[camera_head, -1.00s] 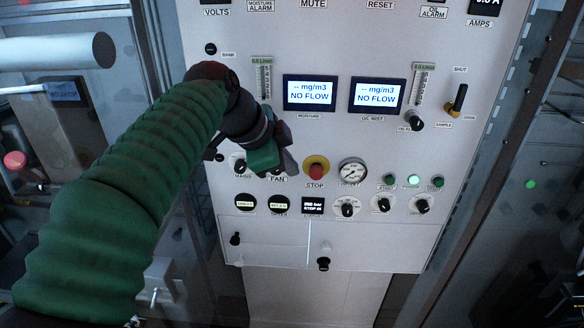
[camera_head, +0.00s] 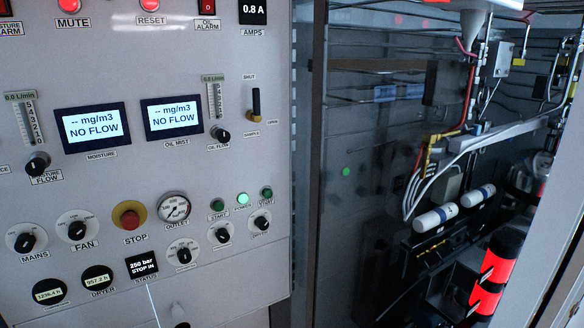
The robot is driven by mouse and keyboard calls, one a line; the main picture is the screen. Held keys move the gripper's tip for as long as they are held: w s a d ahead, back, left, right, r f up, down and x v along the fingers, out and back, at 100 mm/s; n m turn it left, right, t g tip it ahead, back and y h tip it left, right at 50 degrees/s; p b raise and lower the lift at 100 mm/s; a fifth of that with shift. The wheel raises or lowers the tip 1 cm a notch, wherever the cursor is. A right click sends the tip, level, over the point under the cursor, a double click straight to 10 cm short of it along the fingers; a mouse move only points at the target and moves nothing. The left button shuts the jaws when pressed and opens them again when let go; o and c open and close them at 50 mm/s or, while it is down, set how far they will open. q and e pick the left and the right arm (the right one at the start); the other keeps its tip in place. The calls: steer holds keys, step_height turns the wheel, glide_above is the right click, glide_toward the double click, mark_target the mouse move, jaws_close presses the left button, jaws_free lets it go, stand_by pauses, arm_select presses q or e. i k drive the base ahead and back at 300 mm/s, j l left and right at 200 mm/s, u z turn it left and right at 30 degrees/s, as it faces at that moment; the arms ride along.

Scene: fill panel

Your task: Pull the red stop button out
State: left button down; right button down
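The red stop button (camera_head: 130,219) sits on a round yellow base on the light grey panel (camera_head: 190,110), above the label STOP. It is left of the round OUTLET gauge (camera_head: 174,207) and right of the FAN knob (camera_head: 77,230). A small status display (camera_head: 142,264) below it reads "250 bar STOP IN". Neither of my grippers is in the head view.
The panel fills the left half, with several knobs, two NO FLOW screens and green buttons around the stop button. Right of the panel edge is an open bay with pipes, white cylinders (camera_head: 436,218) and a black-and-red post (camera_head: 493,272).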

mark_target(130, 221)
steer(key=u, duration=1)
steer(key=i+l, duration=0.1)
steer(key=i, duration=0.2)
